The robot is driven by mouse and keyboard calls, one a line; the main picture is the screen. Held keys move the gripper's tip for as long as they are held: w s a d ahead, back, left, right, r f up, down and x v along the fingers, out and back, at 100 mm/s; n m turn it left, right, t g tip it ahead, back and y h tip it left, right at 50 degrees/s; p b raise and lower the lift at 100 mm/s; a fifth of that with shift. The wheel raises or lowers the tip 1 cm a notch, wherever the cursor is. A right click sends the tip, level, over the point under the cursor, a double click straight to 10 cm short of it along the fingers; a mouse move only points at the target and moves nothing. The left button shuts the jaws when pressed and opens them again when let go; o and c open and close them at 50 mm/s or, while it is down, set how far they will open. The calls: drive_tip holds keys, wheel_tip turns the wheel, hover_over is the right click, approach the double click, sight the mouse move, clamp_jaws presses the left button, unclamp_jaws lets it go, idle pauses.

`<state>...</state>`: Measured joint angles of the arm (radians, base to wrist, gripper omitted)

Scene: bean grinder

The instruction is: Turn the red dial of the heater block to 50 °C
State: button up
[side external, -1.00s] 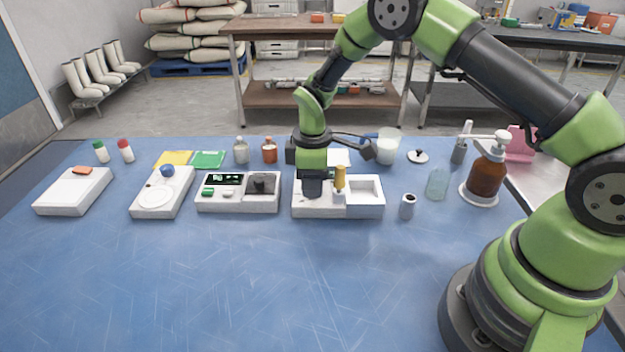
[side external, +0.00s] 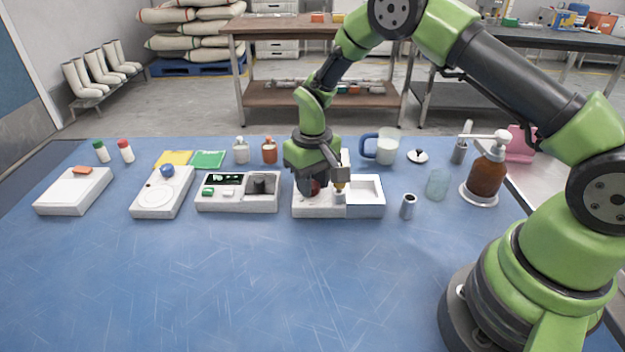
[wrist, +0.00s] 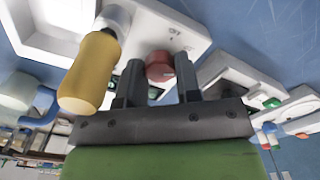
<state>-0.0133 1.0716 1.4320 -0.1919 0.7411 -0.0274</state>
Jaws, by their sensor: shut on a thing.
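The heater block (side external: 320,211) is a white unit in the middle of the blue table, with the red dial (side external: 313,187) on its left part. My gripper (side external: 316,188) points down at the block with its dark fingers around the dial. In the wrist view the red dial (wrist: 160,66) sits between the two fingertips (wrist: 160,74), and I am shut on it. A small pale line shows on the dial. Marks on the block beside the dial are too small to read, so I cannot tell its setting.
A yellow-handled tool (wrist: 90,70) stands close beside my gripper on the block. A white square well (side external: 366,189) is to its right. A unit with a small display (side external: 238,205) stands to the left. A blue-handled jug (side external: 387,146) is behind. The front of the table is clear.

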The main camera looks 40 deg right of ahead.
drive_tip(key=shift+m, duration=0.8)
drive_tip(key=o, duration=0.9)
wheel_tip(320, 180, up, 10)
